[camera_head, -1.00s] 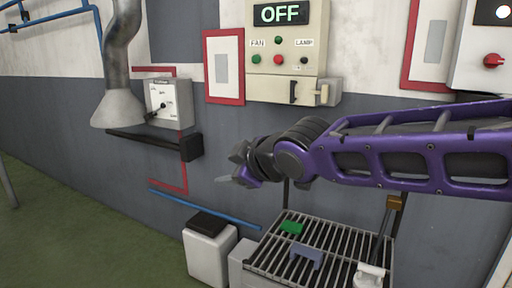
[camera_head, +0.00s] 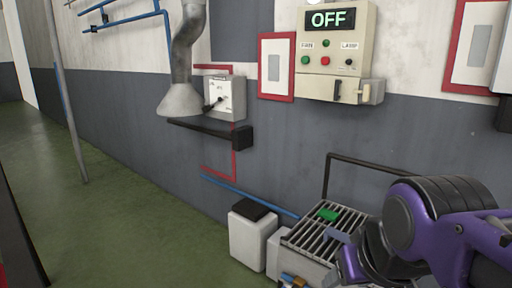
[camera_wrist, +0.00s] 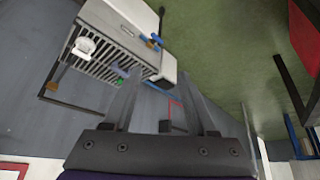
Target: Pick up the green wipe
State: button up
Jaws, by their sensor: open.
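The green wipe (camera_head: 328,214) lies on the slatted grey rack (camera_head: 299,237) beside the wall. In the wrist view a small green patch of it (camera_wrist: 121,72) shows at the rack's edge, close to the left finger, which may cover part of it. My gripper (camera_wrist: 158,76) is open with nothing between its fingers, and points toward the rack from some distance. In the head view my purple arm fills the lower right and hides the rack's right part; the fingertips are not clear there.
A white bin with a black lid (camera_head: 252,236) stands left of the rack. A dark rail (camera_head: 400,168) rises behind the rack. A control box reading OFF (camera_head: 336,50) and a duct hood (camera_head: 182,98) are on the wall. Green floor at left is open.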

aim_at(329, 215)
jog(key=l+z, duration=0.3)
jog(key=i+j+z, duration=0.15)
jog(key=j+z, duration=0.2)
jog(key=i+j+z, duration=0.15)
jog(key=z, duration=0.2)
jog(key=j+z, duration=0.35)
jog(key=i+j+z, duration=0.1)
jog(key=j+z, duration=0.2)
jog(key=j, duration=0.65)
jog(key=j+z, duration=0.25)
jog(key=j, duration=1.45)
jog(key=k, duration=0.05)
